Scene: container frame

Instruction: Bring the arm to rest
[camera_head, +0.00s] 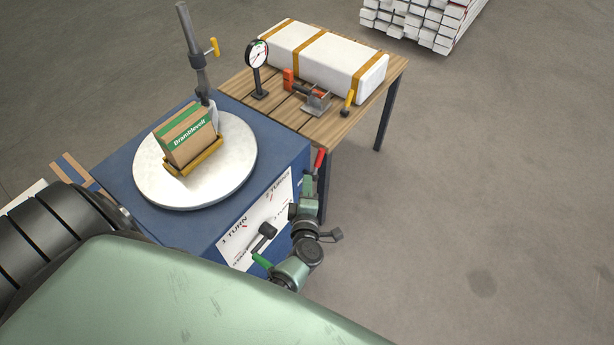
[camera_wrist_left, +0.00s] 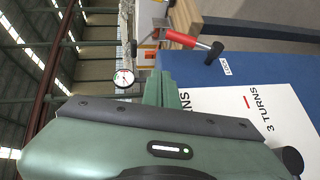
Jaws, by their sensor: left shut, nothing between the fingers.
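My left arm reaches past the front right corner of a blue cabinet (camera_head: 120,180). My left gripper (camera_head: 308,186) is at the cabinet's right edge, just below a lever with a red grip (camera_head: 320,158). In the left wrist view my left gripper (camera_wrist_left: 161,88) is shut with nothing between its green fingers. The red-gripped lever (camera_wrist_left: 186,39) shows beyond the fingertips; I cannot tell the exact gap. My right gripper is not in view.
A brown Bramblevolt box (camera_head: 186,135) sits in a yellow cradle on a white turntable (camera_head: 230,185). A wooden table (camera_head: 328,128) holds a gauge (camera_head: 257,56) and a strapped white package (camera_head: 330,57). The floor at right is clear.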

